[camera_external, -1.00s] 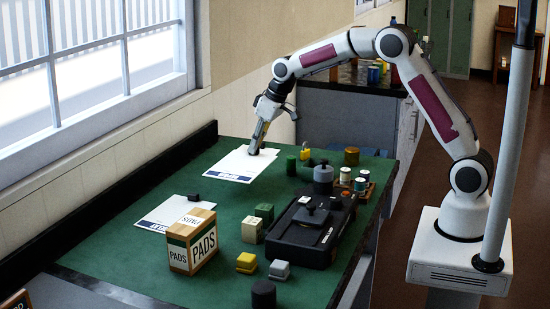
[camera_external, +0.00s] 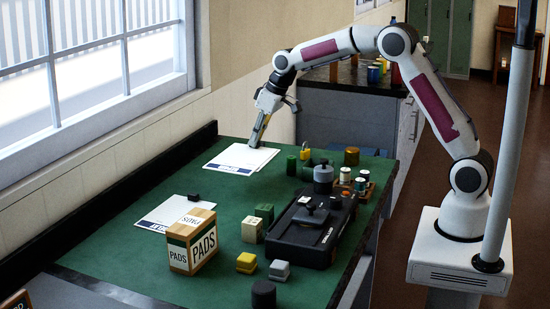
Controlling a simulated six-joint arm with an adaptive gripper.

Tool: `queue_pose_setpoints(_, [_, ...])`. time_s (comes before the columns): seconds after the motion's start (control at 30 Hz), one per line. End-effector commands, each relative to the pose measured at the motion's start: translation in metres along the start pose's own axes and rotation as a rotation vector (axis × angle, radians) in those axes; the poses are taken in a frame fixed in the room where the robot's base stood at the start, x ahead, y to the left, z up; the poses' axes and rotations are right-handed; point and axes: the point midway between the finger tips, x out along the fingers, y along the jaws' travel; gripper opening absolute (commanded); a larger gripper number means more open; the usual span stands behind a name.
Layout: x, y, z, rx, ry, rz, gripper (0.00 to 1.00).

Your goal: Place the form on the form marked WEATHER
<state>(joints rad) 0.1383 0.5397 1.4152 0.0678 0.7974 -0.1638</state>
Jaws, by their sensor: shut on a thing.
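White forms (camera_external: 237,159) with a blue printed band lie overlapping at the far end of the green table. Their lettering is too small to read. My gripper (camera_external: 254,143) points down at their far edge, shut on a form there; the grip itself is small and partly hidden. Another white form (camera_external: 172,213) with a blue band lies nearer, with a small black block (camera_external: 193,196) on it. A PADS box (camera_external: 193,241) hides part of this form.
A black machine (camera_external: 310,232) takes up the table's right side. Cans, a grey weight (camera_external: 323,175) and a small rack of spools stand behind it. Small blocks lie in front. The green surface (camera_external: 205,180) between the two form areas is clear.

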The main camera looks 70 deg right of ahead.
Motion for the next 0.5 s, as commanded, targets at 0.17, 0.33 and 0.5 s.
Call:
queue_pose_setpoints(0.17, [0.004, 0.022, 0.001, 0.026, 0.0, 0.01, 0.0])
queue_pose_setpoints(0.33, [0.006, 0.057, 0.001, 0.094, 0.0, 0.038, 0.0])
queue_pose_setpoints(0.5, [0.004, 0.085, 0.002, 0.211, 0.0, 0.086, 0.0])
